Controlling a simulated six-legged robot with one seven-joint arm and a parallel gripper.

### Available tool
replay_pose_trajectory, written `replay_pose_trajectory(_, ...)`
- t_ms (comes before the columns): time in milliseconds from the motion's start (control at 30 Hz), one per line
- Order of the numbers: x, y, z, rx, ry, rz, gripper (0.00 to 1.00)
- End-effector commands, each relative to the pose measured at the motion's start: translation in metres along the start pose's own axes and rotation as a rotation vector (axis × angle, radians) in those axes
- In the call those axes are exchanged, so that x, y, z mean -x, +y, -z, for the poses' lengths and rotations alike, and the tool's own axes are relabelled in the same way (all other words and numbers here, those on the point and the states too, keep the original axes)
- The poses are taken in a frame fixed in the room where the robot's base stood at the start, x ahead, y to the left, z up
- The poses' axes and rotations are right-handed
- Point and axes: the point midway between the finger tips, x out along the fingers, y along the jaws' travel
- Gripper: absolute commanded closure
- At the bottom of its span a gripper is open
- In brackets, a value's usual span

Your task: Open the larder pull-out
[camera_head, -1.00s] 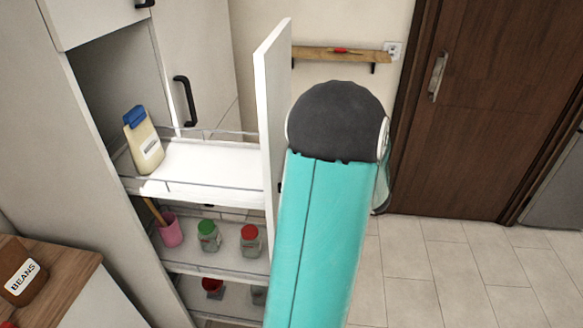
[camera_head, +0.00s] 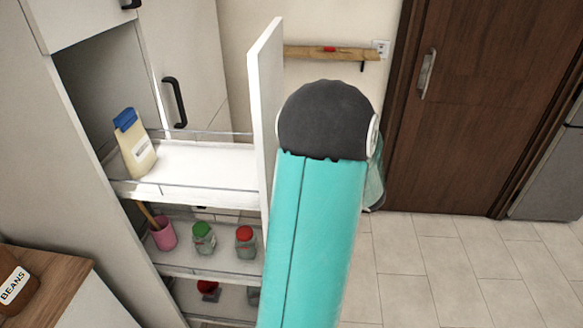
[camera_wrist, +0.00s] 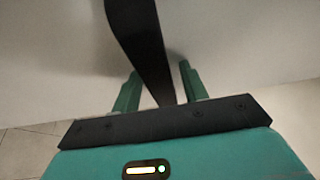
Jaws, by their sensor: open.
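The larder pull-out (camera_head: 195,175) stands drawn out of its tall cabinet, with its white front panel (camera_head: 264,95) upright at its outer end. Its shelves hold a cream bag with a blue top (camera_head: 136,150), a pink cup (camera_head: 163,235), a green-lidded jar (camera_head: 203,238) and a red-lidded jar (camera_head: 245,242). In the wrist view a black bar handle (camera_wrist: 145,50) runs between the two green fingers of my gripper (camera_wrist: 158,88). The fingers are apart, one on each side of the handle, near the pale panel. In the head view my arm hides the gripper and handle.
A wooden counter (camera_head: 55,275) with a jar labelled BEANS (camera_head: 14,283) is at lower left. A wall shelf (camera_head: 315,52) is behind, and a brown door (camera_head: 465,120) is at right. The tiled floor (camera_head: 430,265) at right is clear.

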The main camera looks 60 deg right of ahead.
Motion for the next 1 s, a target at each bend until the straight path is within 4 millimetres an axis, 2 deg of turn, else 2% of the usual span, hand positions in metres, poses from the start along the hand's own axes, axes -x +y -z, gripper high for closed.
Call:
replay_pose_trajectory(167, 0.008, 0.000, 0.000, -0.001, 0.001, 0.000, 0.56)
replay_pose_trajectory(267, 0.022, 0.001, 0.001, -0.001, 0.004, -0.001, 0.56)
replay_pose_trajectory(600, 0.096, 0.001, 0.001, -0.001, 0.006, -0.001, 0.56)
replay_pose_trajectory(733, 0.119, 0.000, 0.001, 0.000, 0.003, -0.001, 0.56)
replay_pose_trajectory(833, 0.131, 0.000, 0.000, 0.000, 0.002, 0.000, 0.56)
replay_pose_trajectory(1000, 0.138, 0.000, 0.000, -0.001, 0.000, 0.000, 0.56)
